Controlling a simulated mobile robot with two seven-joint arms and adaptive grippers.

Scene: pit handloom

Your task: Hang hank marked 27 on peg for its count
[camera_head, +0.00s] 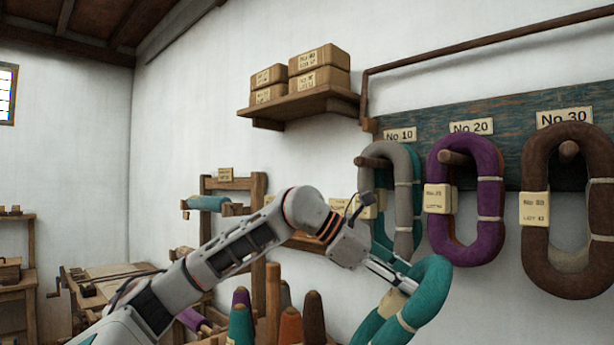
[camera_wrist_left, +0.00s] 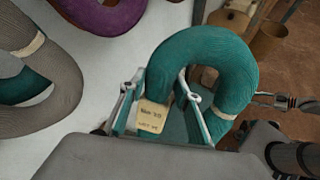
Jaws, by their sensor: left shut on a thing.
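My left gripper (camera_head: 400,281) is shut on a teal hank (camera_head: 433,290), held in the air below and in front of the pegs. The teal hank also shows in the left wrist view (camera_wrist_left: 215,48), with a cream tag (camera_wrist_left: 151,116) whose number I cannot read surely. A grey hank (camera_head: 405,165) hangs under the No 10 plate (camera_head: 400,135), with teal yarn showing behind it. A purple hank (camera_head: 487,160) hangs under No 20 (camera_head: 471,127), and a brown hank (camera_head: 535,190) under No 30 (camera_head: 564,117). Their peg ends (camera_head: 455,157) stick out.
The dark peg board (camera_head: 445,115) is on the white wall. A shelf (camera_head: 300,106) with boxes is left of it. Cone spools (camera_head: 290,325) and a wooden frame (camera_head: 257,190) stand below and left. The air before the purple and brown hanks is clear.

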